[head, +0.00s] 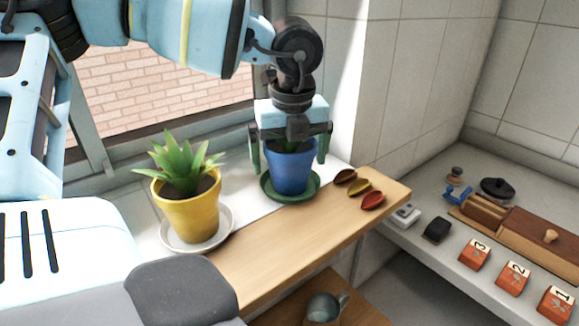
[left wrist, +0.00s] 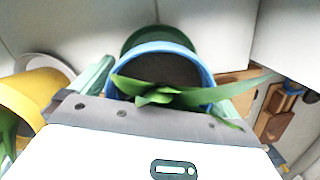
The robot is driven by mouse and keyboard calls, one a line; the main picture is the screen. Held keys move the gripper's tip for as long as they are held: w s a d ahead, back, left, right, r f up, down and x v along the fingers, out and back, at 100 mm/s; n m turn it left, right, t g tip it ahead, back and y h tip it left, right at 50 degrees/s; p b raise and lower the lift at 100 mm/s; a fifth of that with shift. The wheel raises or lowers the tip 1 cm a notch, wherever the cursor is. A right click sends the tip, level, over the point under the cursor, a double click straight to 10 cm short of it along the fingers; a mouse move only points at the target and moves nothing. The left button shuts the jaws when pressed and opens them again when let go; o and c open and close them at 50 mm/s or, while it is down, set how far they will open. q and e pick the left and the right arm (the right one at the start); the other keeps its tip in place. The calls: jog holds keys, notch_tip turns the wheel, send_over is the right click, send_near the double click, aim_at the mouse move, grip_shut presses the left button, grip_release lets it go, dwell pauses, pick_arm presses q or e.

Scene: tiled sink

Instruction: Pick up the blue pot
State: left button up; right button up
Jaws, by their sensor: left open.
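Whether the fingers touch the pot cannot be told. The plant is mostly hidden by the gripper in the head view. My right gripper is not in view.
A yellow pot (head: 190,216) with a spiky plant stands on a white saucer (head: 226,230) to the left. Several seed-like pods (head: 359,187) lie on the sill (head: 270,250) to the right. A lower counter (head: 440,255) holds numbered blocks (head: 514,275) and a wooden box (head: 535,240).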

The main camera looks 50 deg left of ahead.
aim_at(290, 149)
pick_arm(q)
jog(key=c, duration=1.1)
jog(key=shift+r, duration=0.1)
notch_tip(290, 149, up, 10)
jog(key=shift+r+b, duration=0.1)
jog(key=shift+b, duration=0.25)
